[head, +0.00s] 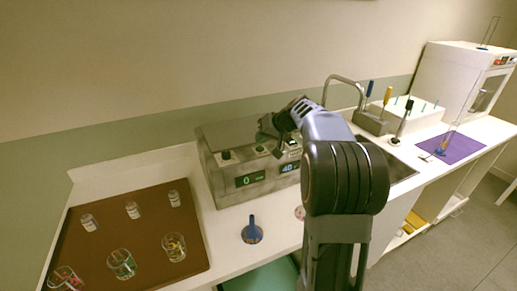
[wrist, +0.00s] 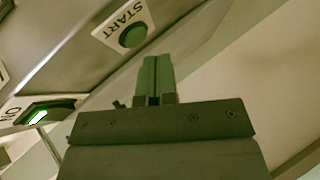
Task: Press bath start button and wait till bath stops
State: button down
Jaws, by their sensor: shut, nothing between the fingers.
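In the wrist view the round green start button (wrist: 133,36) sits beside a white START label (wrist: 122,18). My gripper (wrist: 152,62) is shut and empty, its fingertips just below the start button in that picture. A small gap seems to show between them, but I cannot tell the depth. In the head view my arm partly hides the bath's right side.
A brown tray (head: 140,207) with several glasses and small bottles lies at the left. A blue funnel-shaped item (head: 252,232) stands in front of the bath. A sink tap (head: 345,82) is at the right.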

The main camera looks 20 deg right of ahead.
aim_at(261, 147)
jog(key=shift+f+b, duration=0.85)
jog(key=shift+b, duration=0.2)
dwell(0.9)
jog(key=shift+r, duration=0.15)
jog(key=shift+r+p, duration=0.5)
jog(key=shift+r, duration=0.2)
jog(key=shift+r, duration=0.1)
jog(key=shift+r+p, duration=1.7)
jog(key=shift+r, duration=0.7)
